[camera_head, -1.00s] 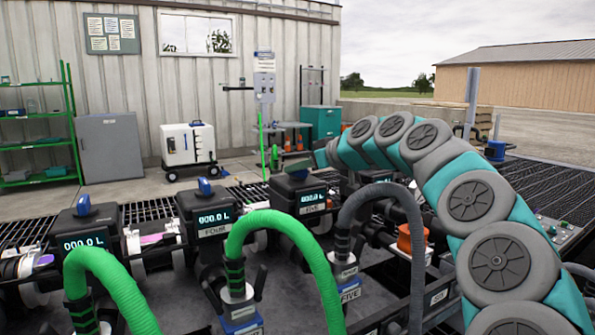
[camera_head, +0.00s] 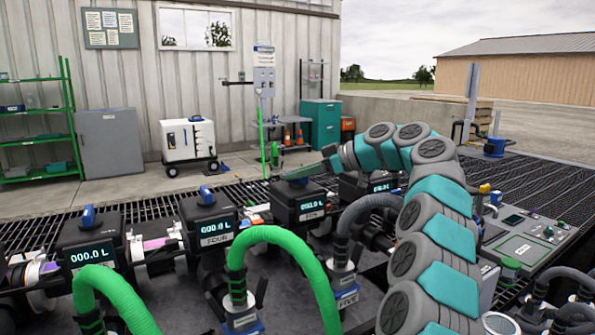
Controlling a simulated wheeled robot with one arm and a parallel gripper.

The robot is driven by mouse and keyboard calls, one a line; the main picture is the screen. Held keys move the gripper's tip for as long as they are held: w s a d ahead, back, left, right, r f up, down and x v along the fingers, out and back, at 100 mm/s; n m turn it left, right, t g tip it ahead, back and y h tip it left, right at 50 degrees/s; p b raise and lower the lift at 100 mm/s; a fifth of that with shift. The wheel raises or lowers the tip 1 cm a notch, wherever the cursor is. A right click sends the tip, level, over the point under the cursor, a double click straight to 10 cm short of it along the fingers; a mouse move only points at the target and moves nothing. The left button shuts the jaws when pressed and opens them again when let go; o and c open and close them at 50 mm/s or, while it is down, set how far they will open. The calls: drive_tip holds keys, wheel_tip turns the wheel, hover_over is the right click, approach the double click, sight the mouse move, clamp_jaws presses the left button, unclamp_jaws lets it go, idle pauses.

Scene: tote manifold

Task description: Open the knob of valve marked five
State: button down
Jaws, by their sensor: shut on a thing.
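The valve unit marked FIVE (camera_head: 312,208) is a dark box with a display reading 000.0 L, in the middle of the head view. My gripper (camera_head: 302,173) is at the top of this unit, at the end of my teal and grey arm coming from the right. It is shut on the knob there. The knob is mostly hidden by the gripper, so its angle cannot be read. The unit marked FOUR (camera_head: 214,232) to the left has a blue knob (camera_head: 206,195) on top and also reads 000.0 L.
Another metered unit (camera_head: 92,250) with a blue knob stands further left. Green hoses (camera_head: 275,237) arch in front, and a grey hose (camera_head: 362,208) rises beside my arm. A control panel (camera_head: 525,240) is at right. A white wheeled cabinet (camera_head: 188,145) stands behind.

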drive_tip(key=shift+n+g, duration=0.5)
drive_tip(key=shift+g, duration=0.1)
drive_tip(key=c, duration=0.8)
unclamp_jaws()
drive_tip(key=shift+v, duration=3.85)
